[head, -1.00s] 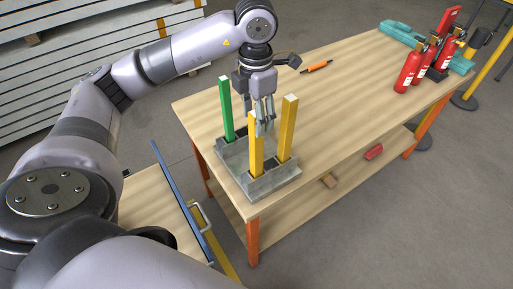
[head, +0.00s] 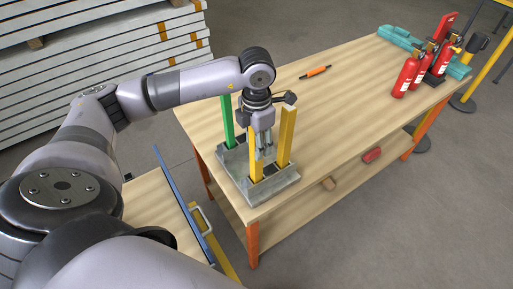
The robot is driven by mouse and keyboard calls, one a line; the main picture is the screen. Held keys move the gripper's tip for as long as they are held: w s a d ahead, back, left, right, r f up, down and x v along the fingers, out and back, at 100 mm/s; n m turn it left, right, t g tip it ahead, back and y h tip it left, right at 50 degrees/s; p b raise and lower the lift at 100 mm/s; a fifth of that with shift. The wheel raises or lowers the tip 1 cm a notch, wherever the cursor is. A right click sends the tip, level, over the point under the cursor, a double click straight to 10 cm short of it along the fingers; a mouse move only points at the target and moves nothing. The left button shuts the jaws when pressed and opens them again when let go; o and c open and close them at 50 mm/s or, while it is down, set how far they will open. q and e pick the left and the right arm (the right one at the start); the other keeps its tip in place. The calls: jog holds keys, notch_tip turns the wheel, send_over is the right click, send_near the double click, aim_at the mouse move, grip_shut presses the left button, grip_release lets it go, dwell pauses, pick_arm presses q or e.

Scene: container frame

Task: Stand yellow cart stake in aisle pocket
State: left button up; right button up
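A grey block-like frame (head: 270,198) with pockets stands at the near left end of the wooden table. A green stake (head: 227,122) stands upright at its back left and a yellow stake (head: 286,140) at its right. Another yellow stake (head: 256,170) is upright at the front of the frame; its upper part is hidden by my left gripper (head: 265,152). The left gripper points down at this front stake, with its fingers low beside or around it. Whether the fingers are closed on it is unclear. My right gripper is not in view.
An orange-handled tool (head: 316,72) lies near the back edge. The middle of the table (head: 350,105) is clear. A blue panel (head: 183,205) stands at the near left.

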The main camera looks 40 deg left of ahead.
pick_arm(q)
grip_shut()
dwell(0.7)
